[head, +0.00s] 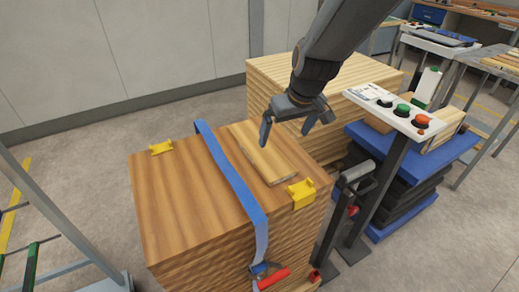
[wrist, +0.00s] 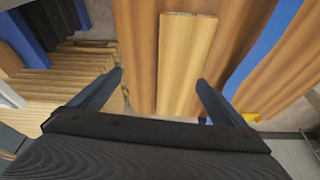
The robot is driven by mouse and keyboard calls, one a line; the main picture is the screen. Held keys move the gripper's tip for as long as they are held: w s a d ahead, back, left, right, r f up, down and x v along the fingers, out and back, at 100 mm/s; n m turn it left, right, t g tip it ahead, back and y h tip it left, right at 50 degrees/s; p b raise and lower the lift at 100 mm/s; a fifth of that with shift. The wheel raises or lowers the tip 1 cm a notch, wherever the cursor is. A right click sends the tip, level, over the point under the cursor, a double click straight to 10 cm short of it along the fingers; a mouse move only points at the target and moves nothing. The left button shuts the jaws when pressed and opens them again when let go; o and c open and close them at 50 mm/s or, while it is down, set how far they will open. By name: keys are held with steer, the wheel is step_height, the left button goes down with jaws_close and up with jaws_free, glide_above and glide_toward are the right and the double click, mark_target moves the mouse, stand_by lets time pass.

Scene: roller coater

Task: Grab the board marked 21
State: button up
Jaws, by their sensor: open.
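A light wooden board (head: 262,153) lies loose on top of the large wood stack (head: 180,200), to the right of the blue strap. It also shows in the wrist view (wrist: 186,60), with its length running away from me between my fingers. I can read no number on it. My gripper (head: 286,132) is open and empty above the board, pointing down. In the wrist view the two fingertips (wrist: 160,78) stand apart, one to either side of the board. They seem clear of the board; the exact height gap is hard to tell.
A blue strap (head: 230,177) crosses the stack, with a red-handled ratchet (head: 272,279) at the front. Yellow corner pieces (head: 301,193) sit on its edges. A button panel on a post (head: 395,112) stands right. Another wood stack (head: 270,75) is behind. Floor at left is open.

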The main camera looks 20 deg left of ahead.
steer(key=n, duration=0.1)
glide_toward(258, 146)
steer(key=shift+d+f, duration=0.3)
steer(key=shift+d, duration=0.05)
steer(key=shift+y, duration=0.3)
steer(key=shift+p+x, duration=1.15)
steer(key=shift+x, duration=2.6)
steer(key=shift+w, duration=0.1)
steer(key=c, duration=1.4)
steer(key=shift+a+r, duration=0.1)
